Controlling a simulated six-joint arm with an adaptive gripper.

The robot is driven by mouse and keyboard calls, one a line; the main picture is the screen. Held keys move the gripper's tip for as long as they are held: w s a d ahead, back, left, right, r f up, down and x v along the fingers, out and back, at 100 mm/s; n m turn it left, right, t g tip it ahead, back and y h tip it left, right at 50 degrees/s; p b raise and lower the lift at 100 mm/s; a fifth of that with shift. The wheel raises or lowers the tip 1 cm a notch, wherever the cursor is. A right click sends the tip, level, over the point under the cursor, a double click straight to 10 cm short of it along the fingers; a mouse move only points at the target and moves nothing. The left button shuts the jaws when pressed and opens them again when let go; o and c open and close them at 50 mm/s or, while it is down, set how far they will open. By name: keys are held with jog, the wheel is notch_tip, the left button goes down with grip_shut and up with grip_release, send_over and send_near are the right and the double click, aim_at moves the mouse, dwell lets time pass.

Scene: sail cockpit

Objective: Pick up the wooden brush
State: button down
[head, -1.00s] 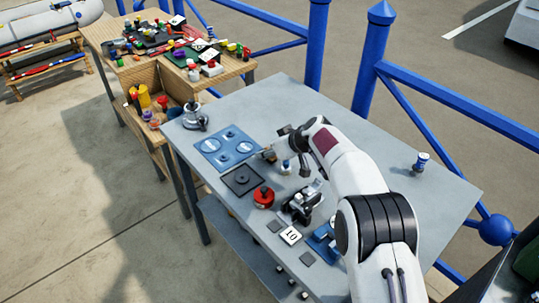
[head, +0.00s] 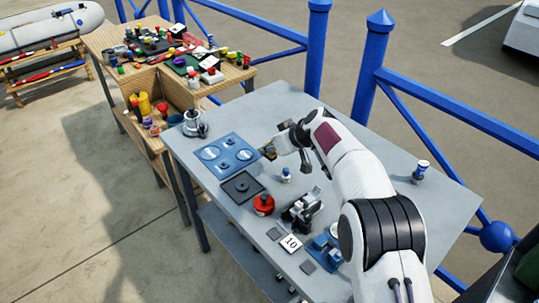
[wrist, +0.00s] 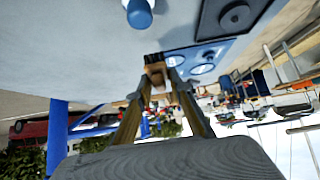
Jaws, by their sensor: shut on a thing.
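My gripper (head: 270,148) is shut on the wooden brush (head: 267,153), which shows as a small brown piece at the fingertips in the head view. In the wrist view the brush (wrist: 156,69) is pinched between the tips of my gripper (wrist: 160,76), with dark bristles at its far end. It seems to be held above the grey table (head: 372,205), close to the right edge of the blue panel. Most of the brush is too small or hidden to make out.
Near the gripper are a blue panel with round discs (head: 228,157), a small white and blue bottle (head: 286,175), a dark square plate (head: 243,187) and a red tin (head: 264,204). A metal pot (head: 194,126) stands at the far left corner. The table's right side is mostly clear.

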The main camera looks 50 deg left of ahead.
notch_tip(320, 180, up, 14)
jog(key=shift+f, duration=0.25)
dwell(0.3)
